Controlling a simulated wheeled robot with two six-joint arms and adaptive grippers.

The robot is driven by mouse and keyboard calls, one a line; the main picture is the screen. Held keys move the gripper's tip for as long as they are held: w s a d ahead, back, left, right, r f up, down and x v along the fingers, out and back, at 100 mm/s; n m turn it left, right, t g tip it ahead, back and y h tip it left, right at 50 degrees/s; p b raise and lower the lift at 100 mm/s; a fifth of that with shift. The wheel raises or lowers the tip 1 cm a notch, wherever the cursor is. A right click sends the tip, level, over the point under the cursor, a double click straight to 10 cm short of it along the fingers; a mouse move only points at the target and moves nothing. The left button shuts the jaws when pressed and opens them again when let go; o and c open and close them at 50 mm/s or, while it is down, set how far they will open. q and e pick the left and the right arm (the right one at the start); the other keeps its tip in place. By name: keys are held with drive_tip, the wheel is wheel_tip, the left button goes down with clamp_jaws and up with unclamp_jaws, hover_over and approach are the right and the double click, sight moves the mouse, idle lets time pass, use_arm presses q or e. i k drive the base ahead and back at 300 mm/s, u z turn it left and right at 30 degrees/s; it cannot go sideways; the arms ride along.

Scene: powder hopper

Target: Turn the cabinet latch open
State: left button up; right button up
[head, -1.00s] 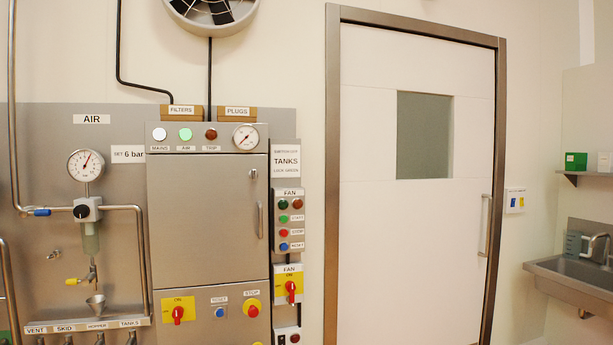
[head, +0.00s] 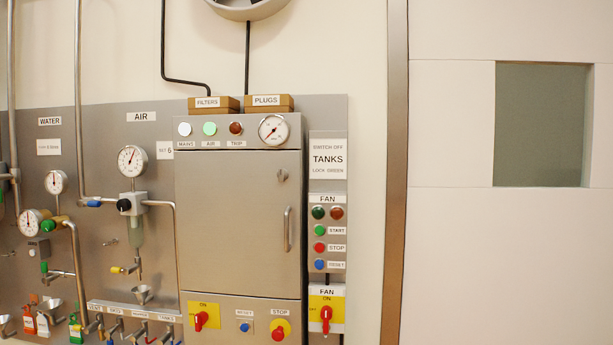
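The grey metal cabinet (head: 239,225) stands against the wall panel in the middle of the head view, with its door shut. A small latch (head: 282,175) sits near the upper right of the door. It is too small to tell its exact angle. A vertical bar handle (head: 288,229) is below the latch. Neither of my grippers is in view, and nothing touches the cabinet.
Two brown boxes labelled FILTERS (head: 214,105) and PLUGS (head: 269,103) sit on top of the cabinet. A fan control box (head: 328,240) is to its right. Air piping and a gauge (head: 132,161) are to its left. A white door (head: 450,230) is at the far right.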

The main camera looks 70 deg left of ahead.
sight(282, 174)
drive_tip(key=u, duration=0.5)
drive_tip(key=i, duration=0.85)
drive_tip(key=u, duration=1.3)
drive_tip(key=i, duration=0.35)
drive_tip(key=u, duration=0.15)
